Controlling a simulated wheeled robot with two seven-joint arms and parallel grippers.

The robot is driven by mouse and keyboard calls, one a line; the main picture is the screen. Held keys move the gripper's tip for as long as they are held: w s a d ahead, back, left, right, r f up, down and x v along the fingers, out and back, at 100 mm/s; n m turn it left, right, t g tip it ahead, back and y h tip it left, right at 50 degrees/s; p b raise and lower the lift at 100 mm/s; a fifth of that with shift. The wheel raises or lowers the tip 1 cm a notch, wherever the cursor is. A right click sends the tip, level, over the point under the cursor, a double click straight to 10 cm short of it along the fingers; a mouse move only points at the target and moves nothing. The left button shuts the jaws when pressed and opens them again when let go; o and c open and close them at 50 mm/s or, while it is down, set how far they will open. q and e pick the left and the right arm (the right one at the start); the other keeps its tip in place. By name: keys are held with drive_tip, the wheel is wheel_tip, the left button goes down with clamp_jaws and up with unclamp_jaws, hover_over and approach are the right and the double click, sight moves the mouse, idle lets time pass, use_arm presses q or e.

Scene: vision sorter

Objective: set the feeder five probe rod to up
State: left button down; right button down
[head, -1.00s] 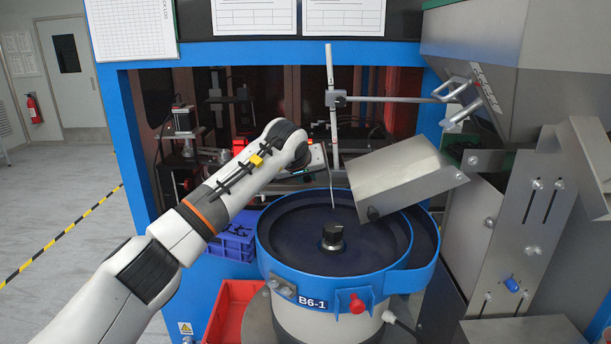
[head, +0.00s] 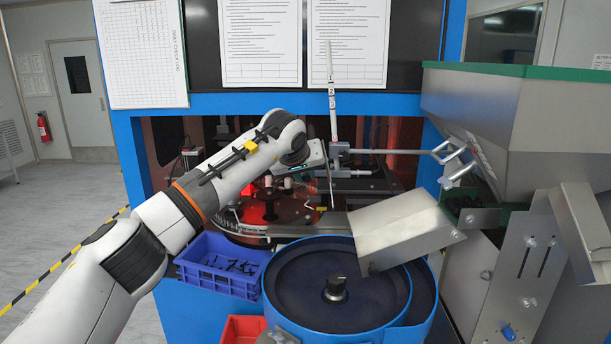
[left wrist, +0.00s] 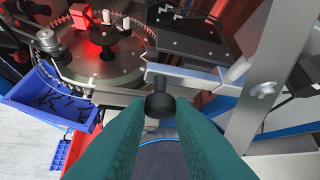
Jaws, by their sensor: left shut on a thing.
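The probe rod (head: 331,90) is a slim, pale upright rod with dark bands. It passes through a metal clamp (head: 338,148) above the feeder bowl and stands well above that clamp. My left gripper (head: 320,158) is beside the rod, just below the clamp, and its fingers are hard to make out there. In the left wrist view its green fingers (left wrist: 160,110) are closed around a black knob (left wrist: 158,97), which appears to belong to the rod. The rod's lower part is partly hidden by my gripper. My right gripper is not in view.
The round blue feeder bowl (head: 300,285) stands below, with a tilted metal chute (head: 405,228) at its right. A blue bin (head: 215,285) of dark parts and a red bin (head: 240,328) stand at left. A steel hopper (head: 520,120) fills the right side.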

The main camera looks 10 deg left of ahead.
use_arm(q)
drive_tip(key=shift+r, duration=0.4)
drive_tip(key=c, duration=1.5)
unclamp_jaws()
drive_tip(key=shift+w, duration=0.1)
drive_tip(key=shift+o, duration=1.2)
drive_tip(key=shift+f, duration=0.1)
drive_tip(key=shift+s+r+b, duration=0.25)
drive_tip(key=shift+s+b, duration=0.2)
drive_tip(key=shift+b, duration=0.1)
drive_tip(key=b+v, duration=0.4)
drive_tip(key=v, duration=0.7)
drive_tip(key=shift+b, duration=0.35)
drive_tip(key=shift+s+a, duration=0.15)
